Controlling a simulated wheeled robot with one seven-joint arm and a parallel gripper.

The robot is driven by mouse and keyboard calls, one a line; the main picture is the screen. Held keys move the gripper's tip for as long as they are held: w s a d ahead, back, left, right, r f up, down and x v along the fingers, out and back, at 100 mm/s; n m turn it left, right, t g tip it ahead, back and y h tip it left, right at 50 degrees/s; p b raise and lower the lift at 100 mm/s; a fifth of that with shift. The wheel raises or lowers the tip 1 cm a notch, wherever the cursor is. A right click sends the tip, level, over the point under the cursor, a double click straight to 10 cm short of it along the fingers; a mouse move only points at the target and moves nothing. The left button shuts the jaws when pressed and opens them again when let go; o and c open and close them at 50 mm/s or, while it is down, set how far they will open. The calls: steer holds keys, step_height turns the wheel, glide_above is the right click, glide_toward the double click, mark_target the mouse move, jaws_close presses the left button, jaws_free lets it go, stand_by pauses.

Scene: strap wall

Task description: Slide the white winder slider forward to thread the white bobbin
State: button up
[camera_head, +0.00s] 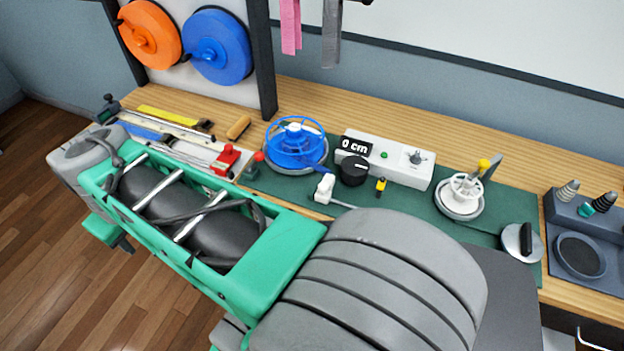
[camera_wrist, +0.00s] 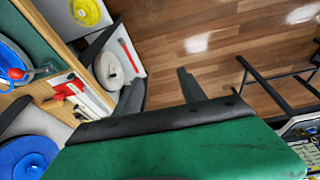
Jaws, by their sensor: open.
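A white bobbin (camera_head: 466,187) sits upright on a round grey base at the right of the green mat. A lever with a yellow tip (camera_head: 484,165) stands beside it. In the head view my arm reaches left, far from the bobbin, and the fingers are not clear there.
A blue reel (camera_head: 297,145) and a white box with a "0 cm" display (camera_head: 390,158) stand on the bench. A red clamp (camera_head: 226,160) and rulers lie at the left. Orange (camera_head: 150,35) and blue (camera_head: 217,46) discs hang behind. A dark tray (camera_head: 582,254) is at far right.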

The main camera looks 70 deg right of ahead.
steer(key=s+d+f+m+g, duration=0.1)
steer(key=s+d+m+g, duration=0.2)
steer(key=d, duration=1.2)
steer(key=m+b, duration=0.2)
steer(key=m, duration=0.3)
glide_above(324, 185)
steer(key=shift+y, duration=0.4)
step_height(324, 185, down, 4)
steer(key=shift+a+f, duration=0.1)
steer(key=shift+f, duration=0.15)
step_height(324, 185, down, 7)
steer(key=shift+r+p, duration=0.15)
steer(key=shift+p, duration=0.25)
steer(key=shift+f, duration=0.35)
steer(key=shift+c, duration=0.2)
jaws_close()
